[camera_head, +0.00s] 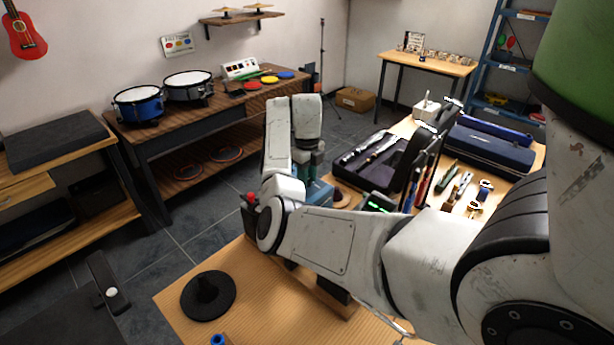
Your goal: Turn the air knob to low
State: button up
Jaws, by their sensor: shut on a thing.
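My gripper (311,168) points down at a blue box-shaped device (321,192) on the near wooden bench, just behind my bent arm. The fingers are small, dark and mostly hidden by my arm. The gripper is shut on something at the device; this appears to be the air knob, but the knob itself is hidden. Its setting and any low mark cannot be read. A small red part (250,197) shows to the left of my arm, and a green-lit display (380,203) shows to the right.
The near bench (255,290) holds a black round stand (208,296) and a small blue item (217,339). An open black case (371,160), upright tools (422,185) and a dark blue case (488,147) crowd the right. A drum table (160,130) stands at back left, with open floor before it.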

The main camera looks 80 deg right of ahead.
grip_shut()
jog(key=shift+r+n+p, duration=0.2)
jog(key=shift+n+p, duration=0.6)
jog(key=shift+n, duration=0.2)
jog(key=n+p, duration=0.2)
jog(key=n, duration=0.1)
jog(key=shift+n, duration=0.3)
jog(key=n+p, duration=0.3)
jog(key=n, duration=0.3)
jog(key=shift+f, duration=0.1)
jog(key=shift+w+n, duration=0.1)
jog(key=shift+n, duration=0.2)
jog(key=o, duration=0.8)
grip_release()
jog(key=shift+f, duration=0.1)
